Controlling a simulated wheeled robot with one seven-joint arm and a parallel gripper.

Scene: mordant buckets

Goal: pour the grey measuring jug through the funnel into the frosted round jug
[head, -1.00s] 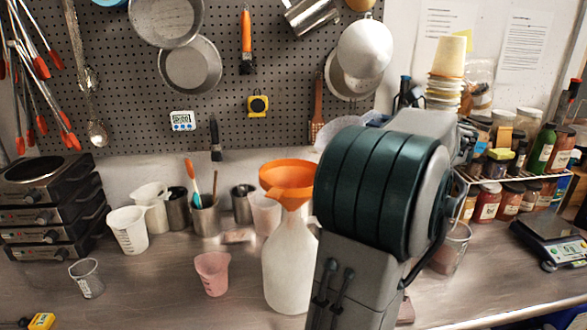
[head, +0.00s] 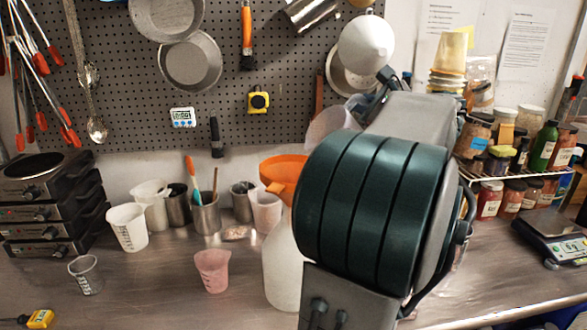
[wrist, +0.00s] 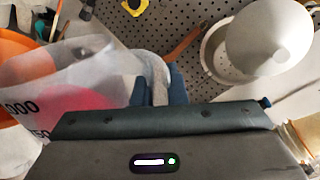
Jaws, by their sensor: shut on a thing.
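My gripper (wrist: 165,88) is shut on the handle of the grey measuring jug (wrist: 85,58), a translucent jug with black numbers and something pink showing inside. In the head view the jug (head: 330,122) is raised behind my arm, mostly hidden, just right of and above the funnel. The orange funnel (head: 283,168) sits in the neck of the white frosted round jug (head: 283,270), which stands on the bench. My arm covers their right sides. The funnel's orange rim (wrist: 14,45) shows at the left edge of the wrist view, beside the held jug. I see no stream.
A pink beaker (head: 212,270) and a small clear beaker (head: 85,275) stand left of the frosted jug. White jugs (head: 128,226) and metal cups (head: 206,214) line the back. Jars (head: 489,198) fill a rack at right. The front left bench is fairly clear.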

